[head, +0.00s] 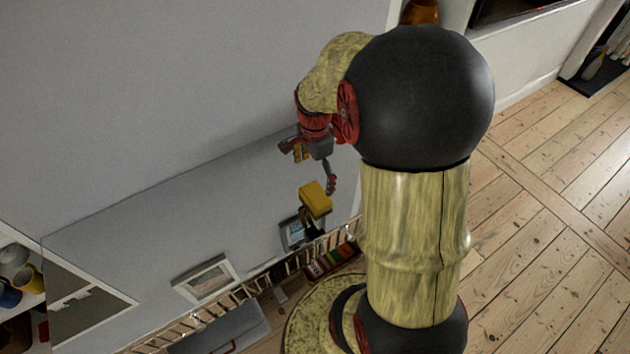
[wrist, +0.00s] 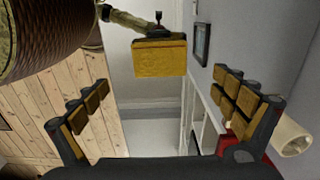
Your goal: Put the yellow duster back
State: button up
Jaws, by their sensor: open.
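The yellow duster (head: 315,197) is a yellow block near the grey wall, just below my gripper (head: 307,168) in the head view. A dark and yellow part shows under it; what supports the duster is not clear. In the wrist view the duster (wrist: 160,56) is beyond the fingertips, with a small dark knob on its top edge. My gripper (wrist: 161,90) is open, its yellow-padded fingers spread wide to left and right. A gap shows between the fingers and the duster, and nothing is between the pads.
Framed pictures (head: 205,279) and (head: 297,233) are low beside the wall. A row of coloured books (head: 332,261) is near my base. A shelf with mugs (head: 28,278) is at the lower left. Bare floorboards (head: 545,215) are clear on the right.

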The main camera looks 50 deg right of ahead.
jog(key=a+r+n+t, duration=0.2)
jog(key=a+r+n, duration=0.8)
jog(key=a+r, duration=0.3)
jog(key=s+a+r+n+t, duration=0.3)
jog(key=s+a+r+n, duration=0.3)
jog(key=a+n, duration=0.3)
jog(key=shift+s+a+r+n, duration=0.3)
jog(key=shift+s+r+n, duration=0.1)
jog(key=shift+s+n, duration=0.45)
